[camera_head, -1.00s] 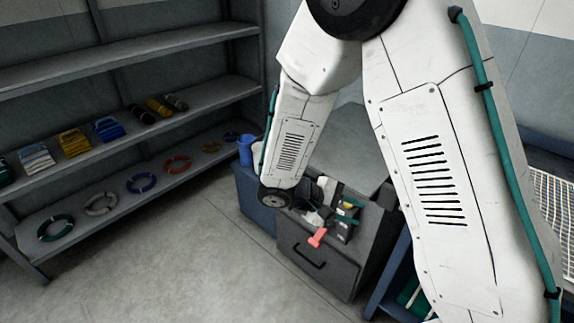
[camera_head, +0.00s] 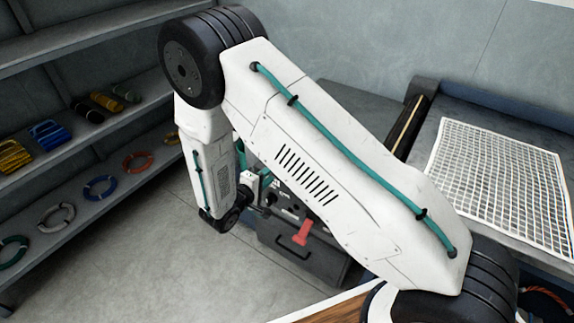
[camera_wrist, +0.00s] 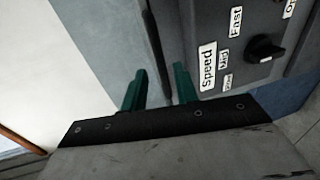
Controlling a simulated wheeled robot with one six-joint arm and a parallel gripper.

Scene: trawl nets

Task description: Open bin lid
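No bin lid can be clearly made out in these frames. A dark grey cabinet (camera_head: 318,262) with a front handle stands behind my arm in the head view, and my arm hides much of its top. It has a dark control panel (camera_head: 287,203) and a red lever (camera_head: 303,233). In the wrist view, the control panel (camera_wrist: 222,20) carries "Speed", "Mid" and "Fast" labels and a black knob (camera_wrist: 264,50). My gripper (camera_wrist: 160,70) has two green fingers apart, with nothing seen between them, left of the panel. In the head view it is mostly hidden near the panel.
Shelves (camera_head: 75,150) with coloured rope coils and folded bundles stand at left. A white net (camera_head: 495,175) lies on a bench at right. A wooden edge (camera_head: 335,308) shows at the bottom. Grey floor (camera_head: 165,245) is clear at left of the cabinet.

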